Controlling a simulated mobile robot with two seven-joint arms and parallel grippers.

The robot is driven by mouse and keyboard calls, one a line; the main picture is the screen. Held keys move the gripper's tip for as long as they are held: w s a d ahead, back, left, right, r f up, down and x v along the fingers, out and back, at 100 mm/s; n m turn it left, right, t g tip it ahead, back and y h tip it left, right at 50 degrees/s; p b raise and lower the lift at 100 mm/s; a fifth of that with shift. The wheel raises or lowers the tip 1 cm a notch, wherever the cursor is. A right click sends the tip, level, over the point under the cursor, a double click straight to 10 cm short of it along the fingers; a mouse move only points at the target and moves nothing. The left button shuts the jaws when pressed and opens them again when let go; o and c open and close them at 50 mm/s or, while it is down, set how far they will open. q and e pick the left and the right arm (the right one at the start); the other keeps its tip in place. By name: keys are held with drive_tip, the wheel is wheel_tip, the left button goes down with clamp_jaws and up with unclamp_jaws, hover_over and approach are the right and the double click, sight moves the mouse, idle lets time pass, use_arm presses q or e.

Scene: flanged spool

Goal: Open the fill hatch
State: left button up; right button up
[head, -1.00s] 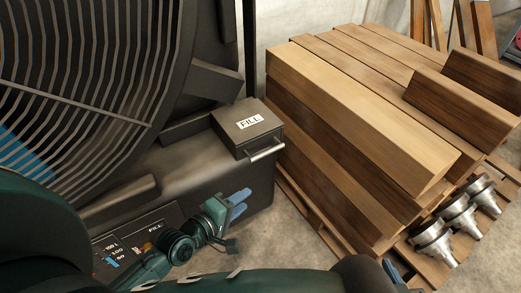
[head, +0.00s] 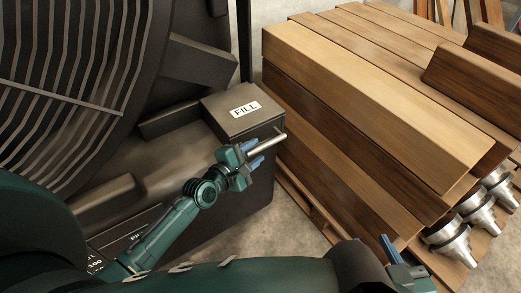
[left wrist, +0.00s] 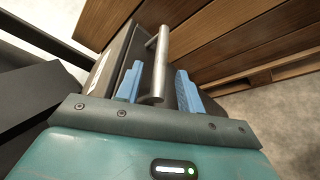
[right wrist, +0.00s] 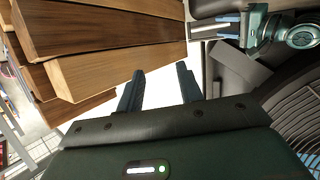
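The fill hatch (head: 238,106) is a dark box lid with a white FILL label, and it looks closed. A silver bar handle (head: 268,144) runs along its front edge. My left gripper (head: 256,153) is at the handle, its blue fingers apart. In the left wrist view the handle (left wrist: 160,62) reaches in between the open fingers (left wrist: 158,88), with a gap visible on each side. My right gripper (head: 392,258) is at the lower right of the head view, away from the hatch. In the right wrist view its fingers (right wrist: 158,88) are apart with nothing between them.
A large stack of wooden beams (head: 370,90) stands right of the hatch on a pallet. Several metal flanged cones (head: 450,238) sit at its front right. The dark machine with a ribbed grille (head: 60,80) fills the left. Bare floor lies between machine and pallet.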

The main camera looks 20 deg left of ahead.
use_arm(q)
drive_tip(key=shift+b+x, duration=0.3)
drive_tip(key=shift+x, duration=1.45)
clamp_jaws()
